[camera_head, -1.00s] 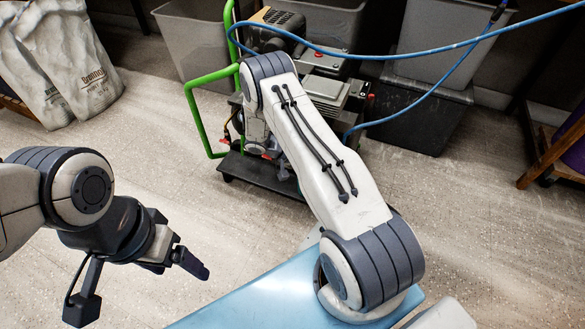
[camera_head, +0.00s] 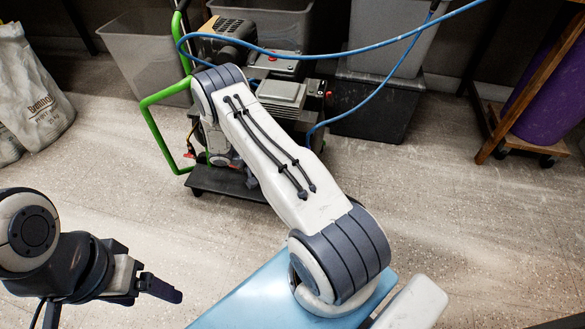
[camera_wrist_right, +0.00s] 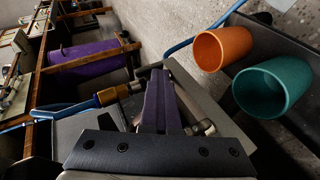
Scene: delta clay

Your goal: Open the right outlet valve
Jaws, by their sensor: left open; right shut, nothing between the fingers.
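The compressor (camera_head: 283,95) stands on a dark cart with a green handle, ahead of me in the head view. My right arm crosses in front of it and hides part of it, along with the right gripper. In the right wrist view, my right gripper (camera_wrist_right: 160,85) has its purple fingers shut and empty. A brass-coloured hose fitting (camera_wrist_right: 112,94) shows left of the fingers, and a small metal fitting (camera_wrist_right: 203,127) shows to their right. I cannot tell which part is the right outlet valve. My left gripper (camera_head: 158,288) is open and empty over the floor at lower left.
A blue hose (camera_head: 400,38) runs from the compressor to the upper right. Grey bins (camera_head: 392,35) stand behind it. A wooden frame with a purple cylinder (camera_head: 548,90) is at right. An orange cup (camera_wrist_right: 223,48) and a teal cup (camera_wrist_right: 272,88) show in the wrist view. Floor at right is clear.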

